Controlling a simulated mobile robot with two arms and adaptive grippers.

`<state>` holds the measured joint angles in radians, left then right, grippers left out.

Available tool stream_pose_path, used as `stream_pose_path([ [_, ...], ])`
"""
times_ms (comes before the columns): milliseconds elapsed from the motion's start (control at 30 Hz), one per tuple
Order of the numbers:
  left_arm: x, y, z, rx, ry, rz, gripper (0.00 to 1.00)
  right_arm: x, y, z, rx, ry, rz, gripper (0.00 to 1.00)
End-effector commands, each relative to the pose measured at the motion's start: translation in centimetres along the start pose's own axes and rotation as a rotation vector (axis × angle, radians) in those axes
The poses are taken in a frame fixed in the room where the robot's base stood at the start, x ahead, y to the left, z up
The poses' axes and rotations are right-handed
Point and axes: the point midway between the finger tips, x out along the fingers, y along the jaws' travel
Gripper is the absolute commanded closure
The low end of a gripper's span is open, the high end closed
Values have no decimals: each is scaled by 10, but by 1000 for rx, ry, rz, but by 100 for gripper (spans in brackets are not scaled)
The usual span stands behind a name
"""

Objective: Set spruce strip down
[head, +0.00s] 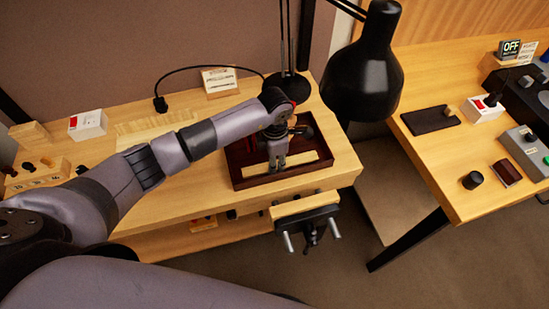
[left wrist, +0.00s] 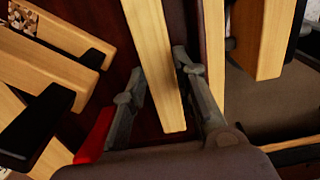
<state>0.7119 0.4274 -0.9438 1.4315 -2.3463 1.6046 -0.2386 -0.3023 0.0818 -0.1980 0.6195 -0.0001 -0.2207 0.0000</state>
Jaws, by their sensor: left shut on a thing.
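The pale spruce strip (head: 304,160) lies along the front part of the dark red-brown tray (head: 325,128) in the head view, inside the tray's walls. My left gripper (head: 277,164) reaches down into the tray and is shut on the strip. In the left wrist view the strip (left wrist: 154,50) runs between the two fingers (left wrist: 160,66), its near end showing. Whether the strip's underside touches the tray floor I cannot tell. My right gripper is not in view.
A black lamp (head: 365,70) hangs right of the tray, its base behind it. A vise (head: 305,218) sticks out at the bench's front edge. A small card stand (head: 219,80) is at the back. A second bench (head: 440,145) stands right, across a gap.

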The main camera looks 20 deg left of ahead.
Motion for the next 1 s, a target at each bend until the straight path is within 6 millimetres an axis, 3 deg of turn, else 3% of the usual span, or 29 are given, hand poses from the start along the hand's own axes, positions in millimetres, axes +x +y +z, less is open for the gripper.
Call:
stream_pose_path([
  [300, 4, 1, 0, 1, -1, 2, 95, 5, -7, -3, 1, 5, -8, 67],
  [333, 4, 1, 0, 1, -1, 1, 73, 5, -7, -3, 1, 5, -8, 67],
  [467, 2, 1, 0, 1, -1, 1, 66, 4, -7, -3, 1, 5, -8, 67],
  [867, -5, 1, 1, 1, -2, 3, 66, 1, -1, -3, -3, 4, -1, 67],
  [1000, -27, 2, 1, 2, -4, 6, 66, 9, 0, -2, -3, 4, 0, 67],
])
